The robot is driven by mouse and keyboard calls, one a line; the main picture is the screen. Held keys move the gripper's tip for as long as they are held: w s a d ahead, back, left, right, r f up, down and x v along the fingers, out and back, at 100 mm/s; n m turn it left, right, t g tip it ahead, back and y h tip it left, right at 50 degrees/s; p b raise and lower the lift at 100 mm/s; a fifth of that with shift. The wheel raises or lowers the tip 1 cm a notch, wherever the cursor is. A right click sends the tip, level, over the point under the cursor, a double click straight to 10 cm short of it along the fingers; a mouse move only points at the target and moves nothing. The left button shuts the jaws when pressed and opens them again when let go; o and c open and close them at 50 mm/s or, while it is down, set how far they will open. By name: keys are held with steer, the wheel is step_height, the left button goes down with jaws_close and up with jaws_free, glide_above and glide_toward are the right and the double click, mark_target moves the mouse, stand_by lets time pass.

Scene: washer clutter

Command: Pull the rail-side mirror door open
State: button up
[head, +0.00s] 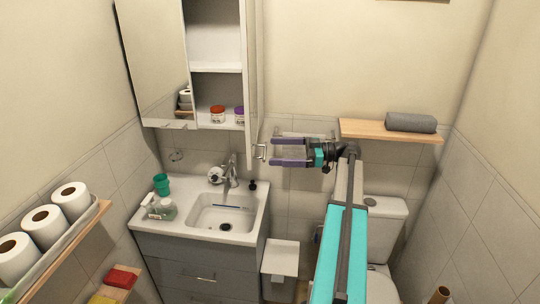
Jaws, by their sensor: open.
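The mirror cabinet (213,71) hangs on the back wall above the sink. Its right mirror door (251,85), on the side nearer the wall rail (318,135), stands swung out and shows almost edge-on. Its small handle (260,152) is at the door's lower end. My gripper (273,151) points left with its purple fingers apart, just right of the handle. I cannot tell whether the fingers touch the handle. Nothing shows between the fingers. The left mirror door (153,60) looks shut.
Inside the cabinet are a red-lidded jar (217,114) and a purple-lidded jar (239,115). Below is the sink (224,214) with a faucet (231,170), a green cup (161,184) and bottles. A wooden shelf (365,131) with a grey towel (411,122) is right of my gripper.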

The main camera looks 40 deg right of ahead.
steer(key=b+v, duration=0.3)
steer(key=v, duration=0.6)
steer(key=shift+f, duration=0.15)
